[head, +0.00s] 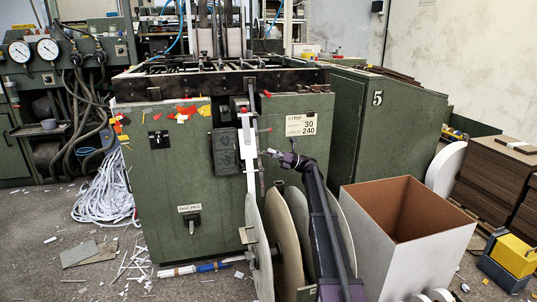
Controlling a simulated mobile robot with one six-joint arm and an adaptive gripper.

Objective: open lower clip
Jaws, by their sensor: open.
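A tall, narrow, light-coloured guide (249,150) runs down the front of the green feeder (165,170). My dark arm comes up from below and hides part of the feeder's front.
Large round discs (284,240) stand below the guide, beside my arm. An open white box (410,250) stands to the right, with stacked greyboard (500,170) behind it. White strips (103,190) lie heaped at the left. Scraps litter the floor.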

